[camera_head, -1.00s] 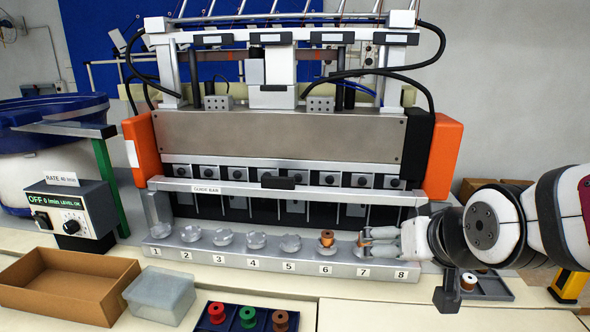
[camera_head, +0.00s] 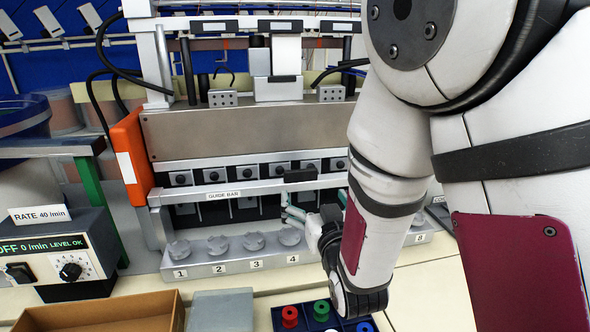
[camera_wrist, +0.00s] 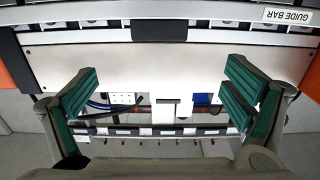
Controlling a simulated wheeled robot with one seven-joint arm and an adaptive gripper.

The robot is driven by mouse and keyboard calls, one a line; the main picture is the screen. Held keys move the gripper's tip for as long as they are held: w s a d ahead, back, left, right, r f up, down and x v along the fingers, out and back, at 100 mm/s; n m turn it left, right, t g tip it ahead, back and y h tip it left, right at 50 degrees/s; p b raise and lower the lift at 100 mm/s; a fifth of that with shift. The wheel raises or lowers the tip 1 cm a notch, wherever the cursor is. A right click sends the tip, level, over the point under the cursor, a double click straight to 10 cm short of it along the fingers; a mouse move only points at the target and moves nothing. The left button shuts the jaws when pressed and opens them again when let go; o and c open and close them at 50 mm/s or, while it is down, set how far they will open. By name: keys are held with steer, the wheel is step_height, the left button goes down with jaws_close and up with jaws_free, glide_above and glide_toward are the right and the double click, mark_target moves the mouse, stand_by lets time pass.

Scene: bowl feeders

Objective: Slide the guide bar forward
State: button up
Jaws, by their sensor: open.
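The guide bar (camera_head: 215,195) is a long silver bar with a "GUIDE BAR" label, across the front of the feeder machine. Its black handle (camera_head: 301,175) stands up on the bar. In the wrist view the bar (camera_wrist: 215,12) runs along the top, with the dark handle (camera_wrist: 159,31) at top centre. My gripper (camera_head: 289,207) is just in front of and below the handle in the head view. Its green-padded fingers (camera_wrist: 160,92) are spread wide with nothing between them. I cannot tell whether a finger touches the bar. My arm hides the bar's right end.
Numbered round seats (camera_head: 218,244) line the front ledge; my arm hides several of them. A cardboard box (camera_head: 100,312), a grey container (camera_head: 221,310) and a tray (camera_head: 279,318) with coloured spools stand in front. A control box (camera_head: 55,258) is at the left.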

mark_target(302, 171)
steer(key=w+a, duration=0.1)
steer(key=w, duration=0.8)
steer(key=w+a, duration=0.1)
steer(key=w, duration=0.3)
steer(key=shift+w+a+p, duration=0.25)
steer(key=shift+a+p, duration=0.05)
steer(key=shift+p, duration=0.1)
steer(key=c, duration=1.7)
steer(key=s+d+p, duration=0.1)
steer(key=s+p, duration=0.3)
steer(key=s, duration=0.5)
steer(key=shift+d, duration=0.4)
